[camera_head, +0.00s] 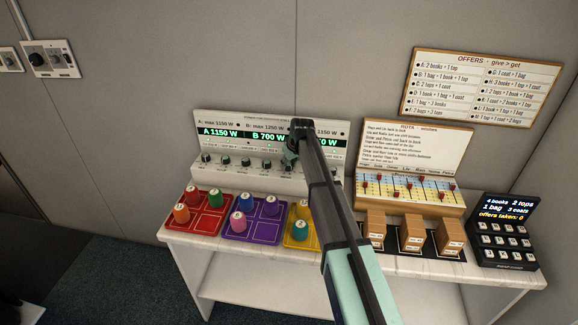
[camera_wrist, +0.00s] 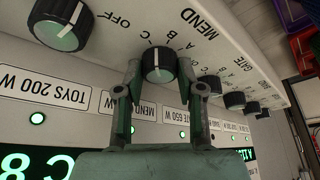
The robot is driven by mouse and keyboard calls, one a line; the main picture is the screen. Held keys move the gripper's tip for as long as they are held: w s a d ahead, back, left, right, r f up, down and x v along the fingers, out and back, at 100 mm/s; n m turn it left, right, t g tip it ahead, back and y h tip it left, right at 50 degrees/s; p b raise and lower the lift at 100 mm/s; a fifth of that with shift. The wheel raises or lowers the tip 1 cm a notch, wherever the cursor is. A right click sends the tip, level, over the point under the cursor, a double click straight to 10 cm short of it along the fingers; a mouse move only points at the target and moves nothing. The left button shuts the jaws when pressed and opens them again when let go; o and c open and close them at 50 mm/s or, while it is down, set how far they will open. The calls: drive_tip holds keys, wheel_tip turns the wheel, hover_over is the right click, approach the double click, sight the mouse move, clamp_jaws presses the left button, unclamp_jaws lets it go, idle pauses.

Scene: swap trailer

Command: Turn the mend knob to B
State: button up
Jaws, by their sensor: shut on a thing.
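The mend knob (camera_wrist: 158,64) is a round black knob with a pale face and a pointer line, under the MEND label in the wrist view. Its line points roughly up the picture, towards the letters B and C; I cannot tell exactly which one. My gripper (camera_wrist: 160,72) has one finger on each side of the knob and is shut on it. In the head view my gripper (camera_head: 298,140) is at the control panel (camera_head: 230,175), and my arm hides the knob there.
Other knobs stand close by on the panel, one left (camera_wrist: 60,22) and one right (camera_wrist: 208,85) in the wrist view. Below the panel, red (camera_head: 193,224), purple (camera_head: 236,236) and yellow trays hold coloured pegs. Wooden blocks (camera_head: 412,235) and a keypad (camera_head: 503,240) are at right.

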drive_tip(key=m+h+b, duration=0.1)
drive_tip(key=m, duration=0.1)
drive_tip(key=m+h+b, duration=0.1)
drive_tip(key=m, duration=0.2)
drive_tip(key=shift+a, duration=0.1)
drive_tip(key=shift+m, duration=0.3)
idle(0.4)
drive_tip(key=o, duration=1.1)
drive_tip(key=shift+o, duration=0.2)
drive_tip(key=v, duration=1.2)
drive_tip(key=shift+s, duration=0.2)
drive_tip(key=shift+a+f, duration=0.1)
